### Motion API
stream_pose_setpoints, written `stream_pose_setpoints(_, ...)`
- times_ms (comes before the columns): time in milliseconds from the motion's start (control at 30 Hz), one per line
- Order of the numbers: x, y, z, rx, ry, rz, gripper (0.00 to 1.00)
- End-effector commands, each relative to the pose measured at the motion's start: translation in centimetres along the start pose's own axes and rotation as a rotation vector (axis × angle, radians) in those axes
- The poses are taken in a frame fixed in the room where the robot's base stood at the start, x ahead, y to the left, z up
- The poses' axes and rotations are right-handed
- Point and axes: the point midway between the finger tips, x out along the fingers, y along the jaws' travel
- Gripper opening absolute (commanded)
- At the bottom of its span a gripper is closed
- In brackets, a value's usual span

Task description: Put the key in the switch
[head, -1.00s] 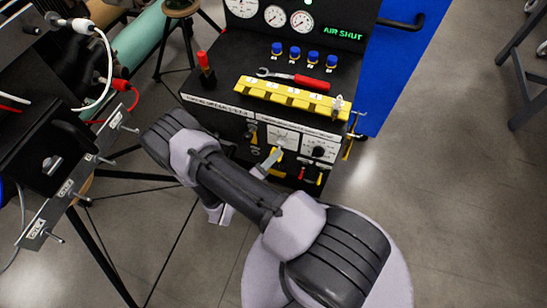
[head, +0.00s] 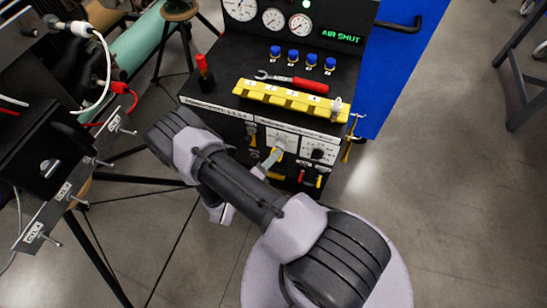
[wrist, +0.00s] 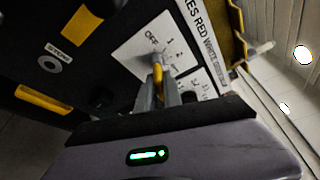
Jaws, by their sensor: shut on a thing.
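My gripper (wrist: 158,97) is shut on the yellow key (wrist: 158,73) in the wrist view. The key is right in front of the switch (wrist: 157,58), at the middle of a white plate marked OFF, 1, 2. The key's far end is hidden, so I cannot tell whether it is inside the switch or just against it. In the head view my gripper (head: 270,160) is at the lower edge of the switch's white plate (head: 283,138) on the black panel front. The key is too small there to make out clearly.
A yellow rack (head: 290,98) and a red-handled wrench (head: 300,82) lie on the panel above. A second plate with a black knob (head: 317,154) is just right of the switch. Hanging tags (head: 348,150) are at the panel's right edge. A tripod stand (head: 75,195) is at left.

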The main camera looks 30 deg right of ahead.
Motion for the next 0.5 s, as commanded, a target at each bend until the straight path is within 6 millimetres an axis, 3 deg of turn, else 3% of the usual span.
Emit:
stream_pose_setpoints(400, 0.41, -0.05, 0.24, 0.005, 0.000, -0.001, 0.00)
stream_pose_setpoints(433, 0.41, -0.05, 0.24, 0.004, 0.000, -0.001, 0.16)
stream_pose_setpoints(500, 0.40, -0.05, 0.23, 0.004, 0.000, -0.001, 0.30)
